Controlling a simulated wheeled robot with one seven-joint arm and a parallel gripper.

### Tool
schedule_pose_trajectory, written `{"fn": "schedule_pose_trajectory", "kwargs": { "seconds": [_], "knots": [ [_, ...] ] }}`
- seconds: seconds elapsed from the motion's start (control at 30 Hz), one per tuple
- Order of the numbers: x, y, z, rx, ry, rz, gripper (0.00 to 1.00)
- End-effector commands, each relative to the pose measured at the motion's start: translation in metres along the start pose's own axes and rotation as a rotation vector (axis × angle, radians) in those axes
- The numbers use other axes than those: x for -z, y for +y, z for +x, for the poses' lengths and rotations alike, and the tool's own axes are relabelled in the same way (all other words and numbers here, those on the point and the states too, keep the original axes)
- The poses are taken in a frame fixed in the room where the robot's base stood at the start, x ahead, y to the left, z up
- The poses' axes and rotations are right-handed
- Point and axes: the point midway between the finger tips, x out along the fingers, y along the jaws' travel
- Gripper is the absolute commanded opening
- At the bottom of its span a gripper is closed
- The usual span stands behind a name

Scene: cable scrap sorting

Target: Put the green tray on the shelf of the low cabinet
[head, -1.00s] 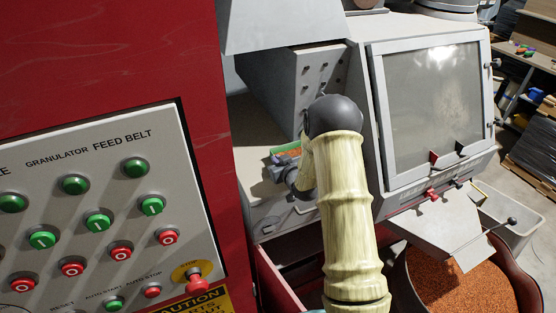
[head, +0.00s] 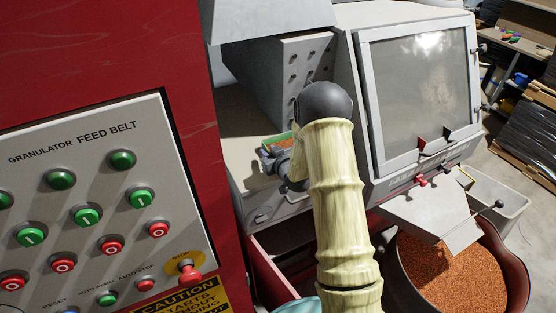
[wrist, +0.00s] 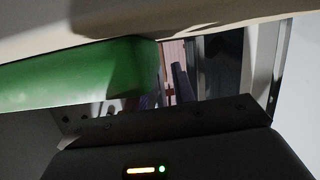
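The green tray (head: 270,142) holds orange-brown granules and shows small in the head view, over the grey machine's ledge. In the wrist view the green tray (wrist: 80,75) fills the left as a large, smooth green side. My gripper (head: 276,151) is right against the tray's near side in the head view, partly behind my pale forearm. I cannot tell whether the tray rests on the ledge. I cannot make out the low cabinet or its shelf.
A red control cabinet with a button panel (head: 100,205) stands close on the left. The grey machine (head: 420,100) with a window is behind and right of my arm. A round bin of granules (head: 450,270) stands lower right. Open floor (head: 510,165) shows at far right.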

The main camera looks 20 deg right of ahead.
Motion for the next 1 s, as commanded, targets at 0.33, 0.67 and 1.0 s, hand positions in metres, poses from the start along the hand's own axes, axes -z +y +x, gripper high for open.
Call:
{"fn": "schedule_pose_trajectory", "kwargs": {
  "seconds": [0.33,0.67,1.0],
  "knots": [
    [-0.003,0.001,-0.054,-0.003,0.000,0.000,0.26],
    [-0.001,0.000,-0.106,-0.001,0.001,-0.001,0.26],
    [0.000,0.000,-0.113,-0.001,0.000,0.000,0.26]
  ]
}}
